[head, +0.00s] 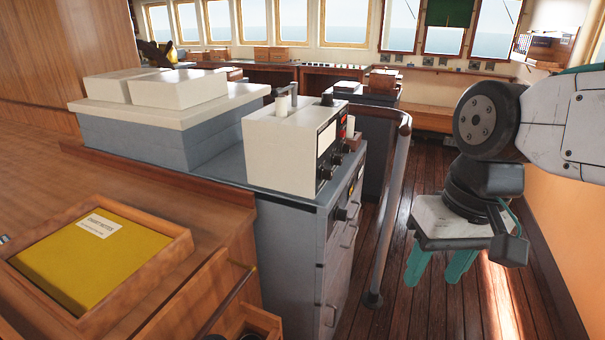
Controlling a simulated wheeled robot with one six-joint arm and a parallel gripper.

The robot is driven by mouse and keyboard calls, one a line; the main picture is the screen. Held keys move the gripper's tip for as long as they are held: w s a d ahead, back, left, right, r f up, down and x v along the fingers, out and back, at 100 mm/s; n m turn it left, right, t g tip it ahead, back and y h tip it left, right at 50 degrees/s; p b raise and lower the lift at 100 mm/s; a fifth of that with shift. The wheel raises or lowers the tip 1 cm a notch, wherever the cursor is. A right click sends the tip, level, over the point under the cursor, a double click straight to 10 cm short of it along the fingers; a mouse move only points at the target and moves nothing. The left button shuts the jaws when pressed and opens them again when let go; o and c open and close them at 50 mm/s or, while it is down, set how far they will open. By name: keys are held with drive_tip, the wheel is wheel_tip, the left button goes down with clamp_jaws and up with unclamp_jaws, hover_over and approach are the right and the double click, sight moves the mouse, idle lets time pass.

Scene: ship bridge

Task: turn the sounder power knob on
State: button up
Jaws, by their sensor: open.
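A cream box-shaped instrument (285,145), likely the sounder, stands on a grey cabinet (285,215) in the middle of the head view. Its dark front panel (327,160) faces right and is seen at a steep angle. Several black knobs (325,174) sit on that panel. I cannot tell which is the power knob or how it is set. My gripper (438,272) hangs at the right with its green fingers pointing down. It is open and empty, well apart from the panel, with the handrail between them in the picture.
A yellow book (88,258) lies in a wooden tray at the lower left. Pale boxes (180,90) sit on the counter behind. Wooden floor (400,300) is clear around the gripper.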

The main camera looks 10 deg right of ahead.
drive_tip(key=w+a+m+g+y, duration=0.2)
drive_tip(key=w+a+m+y, duration=0.3)
drive_tip(key=w, duration=0.2)
drive_tip(key=m+t+y, duration=0.8)
drive_tip(key=m+t, duration=0.4)
drive_tip(key=m, duration=0.7)
approach(332, 176)
drive_tip(key=a, duration=0.2)
drive_tip(key=x, duration=0.5)
drive_tip(key=w+x, duration=0.1)
drive_tip(key=x, duration=0.1)
drive_tip(key=shift+w, duration=0.15)
drive_tip(key=c, duration=1)
